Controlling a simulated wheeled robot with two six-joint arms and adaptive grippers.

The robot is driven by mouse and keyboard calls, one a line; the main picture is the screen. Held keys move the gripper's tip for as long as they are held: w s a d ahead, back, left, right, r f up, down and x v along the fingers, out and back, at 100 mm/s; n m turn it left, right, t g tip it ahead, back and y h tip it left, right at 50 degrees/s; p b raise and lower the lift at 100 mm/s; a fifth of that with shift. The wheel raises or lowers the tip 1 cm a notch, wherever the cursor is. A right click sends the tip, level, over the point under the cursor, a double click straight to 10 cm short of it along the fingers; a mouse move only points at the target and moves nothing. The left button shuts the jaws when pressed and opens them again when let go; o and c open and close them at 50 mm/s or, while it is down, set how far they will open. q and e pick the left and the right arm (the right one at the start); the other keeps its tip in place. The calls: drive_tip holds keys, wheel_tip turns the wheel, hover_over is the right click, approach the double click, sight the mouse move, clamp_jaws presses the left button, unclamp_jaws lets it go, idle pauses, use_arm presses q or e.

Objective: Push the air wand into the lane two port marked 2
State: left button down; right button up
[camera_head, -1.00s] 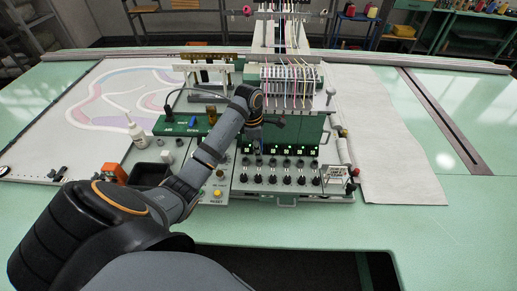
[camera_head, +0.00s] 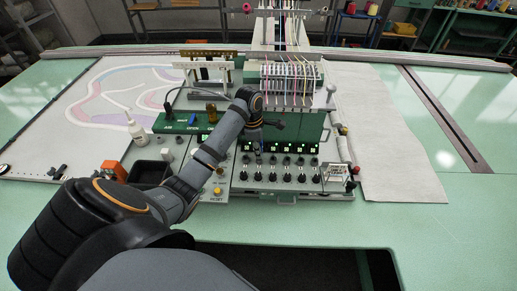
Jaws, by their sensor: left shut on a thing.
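My left gripper (camera_head: 256,139) points down over the front of the machine's control panel (camera_head: 228,192), shut on the air wand. The wand is mostly hidden by the gripper; a small bluish part (camera_head: 259,154) shows just below the fingers. Its lower end is at the upper row of dark round ports, near the second from the left (camera_head: 259,161). I cannot tell whether the tip is inside that port or just above it. The port markings are too small to read. My right gripper is not in view.
Black knobs (camera_head: 286,178) stand in a row in front of the ports. Threaded needle units (camera_head: 288,75) rise behind. A white bottle (camera_head: 136,131), a black bin (camera_head: 150,172) and an orange box (camera_head: 114,171) are at left. The green table at right front (camera_head: 440,225) is clear.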

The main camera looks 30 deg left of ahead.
use_arm(q)
drive_tip(key=shift+f, duration=0.25)
drive_tip(key=c, duration=1.1)
unclamp_jaws()
drive_tip(key=shift+c, duration=0.2)
